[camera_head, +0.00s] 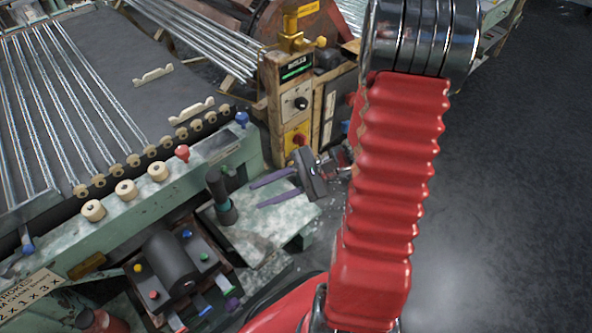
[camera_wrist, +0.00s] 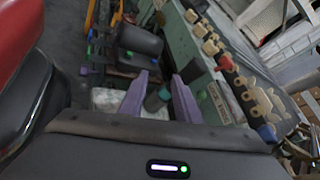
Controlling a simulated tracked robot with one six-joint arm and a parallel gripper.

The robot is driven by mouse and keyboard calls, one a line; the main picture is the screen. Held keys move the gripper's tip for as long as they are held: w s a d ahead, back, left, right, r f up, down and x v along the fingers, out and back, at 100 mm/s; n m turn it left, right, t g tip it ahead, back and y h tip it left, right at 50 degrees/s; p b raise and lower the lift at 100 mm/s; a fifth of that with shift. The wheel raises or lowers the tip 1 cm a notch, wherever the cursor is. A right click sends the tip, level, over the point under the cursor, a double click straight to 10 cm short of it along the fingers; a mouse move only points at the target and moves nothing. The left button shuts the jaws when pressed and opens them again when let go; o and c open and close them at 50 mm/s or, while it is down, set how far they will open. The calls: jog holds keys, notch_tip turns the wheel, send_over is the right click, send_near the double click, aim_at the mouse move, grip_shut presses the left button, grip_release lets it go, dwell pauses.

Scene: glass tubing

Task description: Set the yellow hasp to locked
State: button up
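I cannot tell for sure which part is the yellow hasp. A yellow brass fitting (camera_head: 293,42) with a side knob sits on top of the control post. A small yellow knob (camera_head: 137,267) is on the dark motor box, and a dull yellow bar (camera_head: 87,265) is on the green rail's front. Whether any is locked does not show. My gripper (camera_head: 255,195) has purple fingers spread apart, pointing left over the pale bench, below and left of the post. It is open and empty; in the wrist view the fingers (camera_wrist: 159,77) frame a dark upright handle (camera_wrist: 156,100).
The dark handle (camera_head: 221,196) stands on the pale bench (camera_head: 270,225), just left of my fingertips. The green rail (camera_head: 130,215) carries cream rollers and a red knob (camera_head: 182,153). A motor box (camera_head: 170,265) stands lower left. Open floor (camera_head: 520,190) lies right of my red arm.

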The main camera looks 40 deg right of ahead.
jog(key=s+d+f+m+t+h, duration=0.2)
jog(key=d+f+m+t+h, duration=0.8)
jog(key=d+f+m, duration=0.6)
jog(key=d+m+t, duration=0.1)
jog(key=d+t, duration=0.1)
jog(key=d, duration=0.2)
jog(key=shift+d+f+m, duration=0.25)
jog(key=shift+f+m, duration=0.05)
jog(key=shift+w, duration=0.15)
jog(key=w+a, duration=0.2)
jog(key=w, duration=1.1)
jog(key=shift+w, duration=0.25)
jog(key=shift+c, duration=0.6)
grip_shut()
